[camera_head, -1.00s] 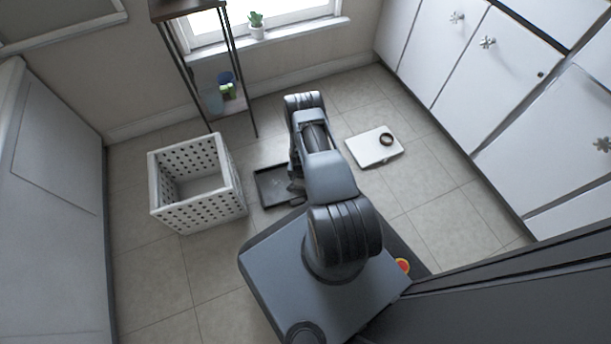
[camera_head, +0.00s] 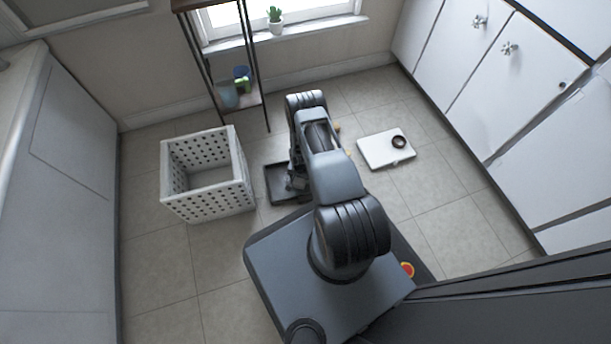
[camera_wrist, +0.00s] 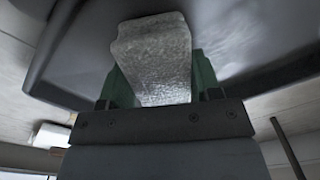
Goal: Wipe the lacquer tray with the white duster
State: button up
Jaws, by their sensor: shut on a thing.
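The lacquer tray (camera_head: 276,182) lies dark and flat on the floor, between the white basket and my arm; my arm hides its right part. In the wrist view the tray's glossy black surface (camera_wrist: 85,60) fills the upper part. My gripper (camera_wrist: 160,80) has green fingers shut on the white duster (camera_wrist: 153,48), a pale grey-white block here. The duster is right at the tray's surface; I cannot tell whether it touches. In the head view my gripper is mostly hidden by the arm, and the duster cannot be made out.
A white perforated basket (camera_head: 210,200) stands left of the tray. A white scale-like slab (camera_head: 375,153) with a dark ring (camera_head: 398,142) lies to the right. A dark-framed shelf (camera_head: 250,98) stands behind by the window. White cabinets (camera_head: 520,80) line the right side.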

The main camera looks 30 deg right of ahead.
aim_at(272, 187)
jog(key=shift+w+a, duration=0.15)
jog(key=shift+a, duration=0.45)
jog(key=shift+w+a, duration=0.15)
jog(key=shift+a, duration=0.45)
jog(key=shift+w+a, duration=0.25)
jog(key=shift+a, duration=0.6)
jog(key=shift+w+a, duration=0.2)
jog(key=shift+a, duration=0.7)
jog(key=shift+w+a, duration=0.25)
jog(key=shift+a, duration=0.6)
jog(key=shift+w+a, duration=0.3)
jog(key=shift+a, duration=0.65)
jog(key=shift+a, duration=0.1)
jog(key=shift+w+a, duration=0.25)
jog(key=shift+a, duration=0.5)
jog(key=shift+w+a, duration=0.2)
jog(key=shift+a, duration=0.55)
jog(key=shift+r, duration=0.2)
notch_tip(272, 187, up, 7)
jog(key=p, duration=0.4)
jog(key=shift+f+p, duration=0.15)
jog(key=shift+p, duration=0.25)
